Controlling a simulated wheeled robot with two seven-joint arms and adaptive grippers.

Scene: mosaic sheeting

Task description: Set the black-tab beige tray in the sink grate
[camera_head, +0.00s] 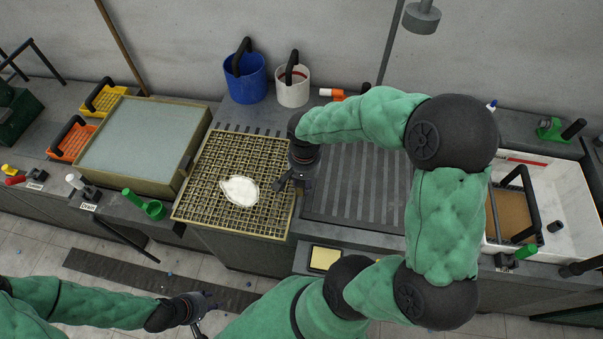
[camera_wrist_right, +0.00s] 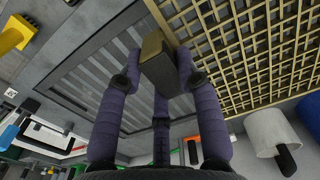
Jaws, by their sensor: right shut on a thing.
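A beige lattice tray (camera_head: 213,170) lies at the left of the slatted sink grate (camera_head: 352,190) in the head view, with a crumpled white piece (camera_head: 239,190) on it. Its front edge reaches the counter's front. My right gripper (camera_head: 293,180) is at the tray's right edge. In the right wrist view its fingers are shut on a dark block with a tan face, apparently the tray's black tab (camera_wrist_right: 158,62), beside the lattice (camera_wrist_right: 262,45). The grate's slats (camera_wrist_right: 88,78) show there too. My left gripper (camera_head: 200,308) hangs low before the counter; its fingers are unclear.
A framed pale screen (camera_head: 140,145) stands close left of the tray. Blue (camera_head: 245,80) and white (camera_head: 292,88) buckets stand behind. A white basin (camera_head: 555,185) lies right of the grate. A small yellow pad (camera_head: 325,258) sits in front. The grate's surface looks clear.

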